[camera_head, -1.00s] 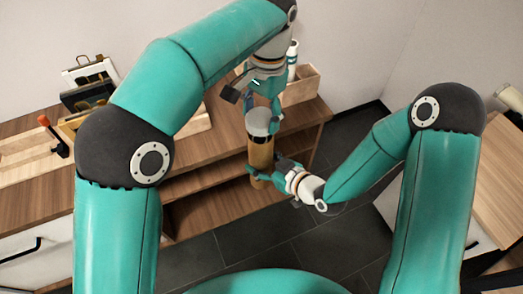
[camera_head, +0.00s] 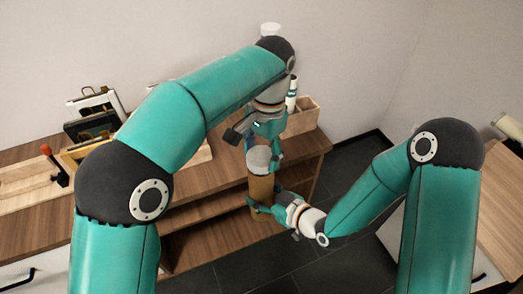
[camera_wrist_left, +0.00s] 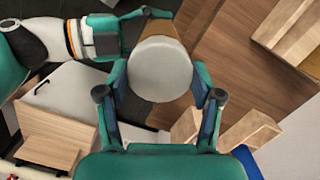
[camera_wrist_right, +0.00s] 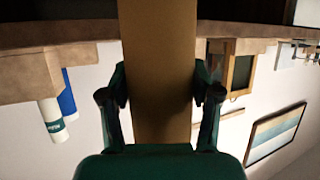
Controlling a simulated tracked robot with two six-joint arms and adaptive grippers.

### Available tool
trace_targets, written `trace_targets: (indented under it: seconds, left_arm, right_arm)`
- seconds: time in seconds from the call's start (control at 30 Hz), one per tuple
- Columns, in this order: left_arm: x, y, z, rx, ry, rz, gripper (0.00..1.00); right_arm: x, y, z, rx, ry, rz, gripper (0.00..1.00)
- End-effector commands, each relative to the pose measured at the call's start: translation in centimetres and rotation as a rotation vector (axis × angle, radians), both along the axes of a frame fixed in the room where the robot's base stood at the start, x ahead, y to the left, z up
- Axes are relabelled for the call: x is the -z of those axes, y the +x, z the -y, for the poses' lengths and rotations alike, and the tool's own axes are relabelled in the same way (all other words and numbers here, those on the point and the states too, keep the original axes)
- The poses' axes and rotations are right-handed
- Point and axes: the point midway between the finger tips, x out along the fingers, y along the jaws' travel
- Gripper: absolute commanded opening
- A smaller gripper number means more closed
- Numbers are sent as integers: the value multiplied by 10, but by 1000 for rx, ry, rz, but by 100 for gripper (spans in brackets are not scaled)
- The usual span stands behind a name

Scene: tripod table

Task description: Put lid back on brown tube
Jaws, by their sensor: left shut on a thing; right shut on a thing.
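The brown tube (camera_head: 261,190) stands upright in front of the workbench, held off the floor by my right gripper (camera_head: 264,208), which is shut around its lower part. The tube fills the middle of the right wrist view (camera_wrist_right: 158,70) between both fingers. The pale grey lid (camera_head: 259,157) is at the tube's top end, and my left gripper (camera_head: 263,148) is shut on it from above. In the left wrist view the round lid (camera_wrist_left: 160,70) sits between the fingers and covers the tube's end. I cannot tell whether it is seated or just above.
The wooden workbench (camera_head: 310,150) with open shelves is behind the tube. A wooden box (camera_head: 302,117) with a white bottle (camera_head: 291,92) stands at its right end. A red-handled tool (camera_head: 47,152) and framed items (camera_head: 92,105) are at the left. The dark floor (camera_head: 340,235) is clear.

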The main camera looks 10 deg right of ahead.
Motion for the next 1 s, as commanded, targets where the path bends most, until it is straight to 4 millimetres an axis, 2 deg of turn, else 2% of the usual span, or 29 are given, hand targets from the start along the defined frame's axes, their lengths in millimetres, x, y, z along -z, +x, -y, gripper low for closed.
trace_targets:
  seconds: [0.37, 0.97, 1.0]
  left_arm:
    - [0, 0, 0, 0, 0, 0, 52]
    - [12, 0, 0, 1, 0, 0, 52]
    - [13, 0, 0, 1, 0, 0, 69]
  right_arm:
    - [0, 0, 0, 0, 1, 1, 0]
    - [0, 0, 0, 0, 1, 1, 0]
    - [0, 0, 0, 0, 1, 1, 0]
